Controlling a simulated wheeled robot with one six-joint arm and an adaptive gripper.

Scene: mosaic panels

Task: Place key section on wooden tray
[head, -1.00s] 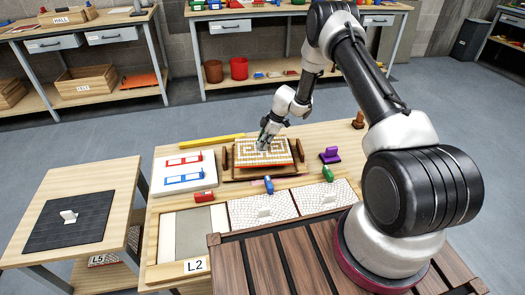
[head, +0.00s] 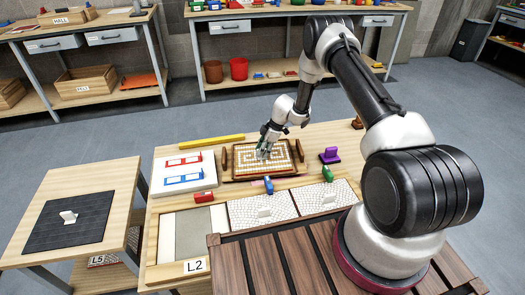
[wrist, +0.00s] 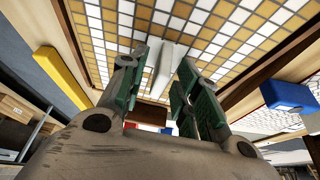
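The brown tray with raised handles stands on the workbench. The panel's underside is hidden.
White-tiled panels (head: 255,212) lie nearer.

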